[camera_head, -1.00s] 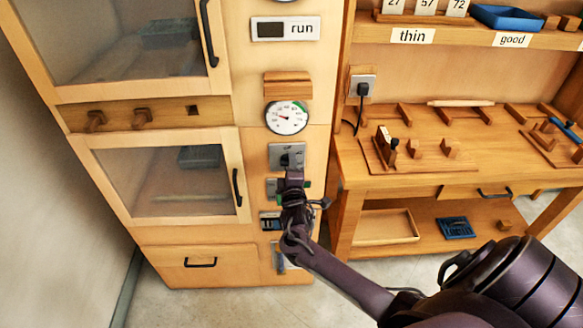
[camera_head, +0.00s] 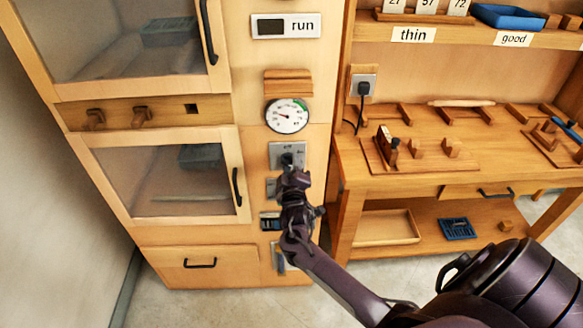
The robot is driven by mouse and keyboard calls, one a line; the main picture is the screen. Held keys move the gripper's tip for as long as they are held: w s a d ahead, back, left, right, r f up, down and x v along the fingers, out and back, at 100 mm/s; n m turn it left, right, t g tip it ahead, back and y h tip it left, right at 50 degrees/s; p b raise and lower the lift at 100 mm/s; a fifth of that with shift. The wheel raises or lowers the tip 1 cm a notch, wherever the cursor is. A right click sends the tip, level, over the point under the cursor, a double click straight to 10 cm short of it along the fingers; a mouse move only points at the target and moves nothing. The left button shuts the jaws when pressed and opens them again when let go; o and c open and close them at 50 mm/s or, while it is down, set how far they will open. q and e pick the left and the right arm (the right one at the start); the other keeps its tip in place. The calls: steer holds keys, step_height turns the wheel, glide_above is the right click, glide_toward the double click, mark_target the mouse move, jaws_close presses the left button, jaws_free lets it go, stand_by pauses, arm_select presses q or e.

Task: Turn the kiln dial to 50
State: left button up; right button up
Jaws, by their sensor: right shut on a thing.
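The kiln is a tall wooden cabinet with a control column on its right side. A round white gauge (camera_head: 287,116) with a dark needle and a green arc sits on the column. Below it is a grey metal plate (camera_head: 280,150) with a dark knob (camera_head: 287,161) at its lower middle. My right gripper (camera_head: 291,172) is at the knob, coming from below, and is shut on it. The gripper and wrist hide part of the knob and the panels below. The knob's setting cannot be read. My left gripper is not in view.
A "run" label (camera_head: 286,26) is above the gauge. Glass kiln doors (camera_head: 166,173) with black handles are to the left. A wooden workbench (camera_head: 440,180) with tools and a socket with a plugged-in cord (camera_head: 364,87) stand to the right.

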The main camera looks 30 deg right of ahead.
steer(key=o, duration=1)
steer(key=shift+c, duration=0.2)
steer(key=b+v, duration=0.1)
steer(key=v, duration=0.6)
steer(key=shift+s+a, duration=0.25)
steer(key=shift+s, duration=0.05)
steer(key=shift+f, duration=0.1)
